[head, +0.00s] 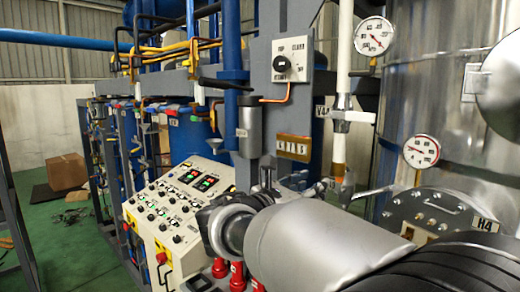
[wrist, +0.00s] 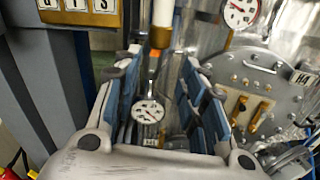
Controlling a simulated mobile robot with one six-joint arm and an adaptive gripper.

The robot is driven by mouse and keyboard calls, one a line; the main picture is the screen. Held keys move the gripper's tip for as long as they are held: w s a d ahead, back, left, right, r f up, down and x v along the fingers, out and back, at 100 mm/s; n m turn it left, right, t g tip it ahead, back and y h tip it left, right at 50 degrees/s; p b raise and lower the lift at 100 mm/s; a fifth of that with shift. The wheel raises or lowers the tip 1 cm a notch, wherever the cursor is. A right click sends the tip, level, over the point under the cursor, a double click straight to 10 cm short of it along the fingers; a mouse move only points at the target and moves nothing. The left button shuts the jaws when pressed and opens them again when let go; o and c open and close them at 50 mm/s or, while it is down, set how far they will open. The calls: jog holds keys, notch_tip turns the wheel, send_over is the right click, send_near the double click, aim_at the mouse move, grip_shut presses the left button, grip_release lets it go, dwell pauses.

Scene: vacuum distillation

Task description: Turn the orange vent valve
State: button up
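An orange-brown fitting (head: 338,170) sits at the lower end of the white vertical pipe in the head view. It also shows near the top middle of the wrist view (wrist: 160,37). I cannot tell whether it is the orange vent valve, and no clear orange handle shows. My gripper (wrist: 160,62) is open in the wrist view, its two fingers spread apart with nothing held between them. The fitting appears beyond the fingertips, apart from them. In the head view my arm hides most of the gripper.
A sloped control panel (head: 175,215) stands left of my arm. A steel tank (head: 430,100) is at the right, with a bolted round hatch (head: 430,215) low on it. A small gauge (wrist: 148,112) shows between my fingers. Open green floor (head: 60,240) lies at the left.

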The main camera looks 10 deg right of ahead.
aim_at(341, 168)
jog(key=x, duration=0.5)
jog(key=p+x, duration=0.1)
jog(key=x, duration=0.5)
jog(key=r+p+x, duration=0.1)
jog(key=x, duration=0.5)
jog(key=shift+d, duration=0.1)
grip_shut()
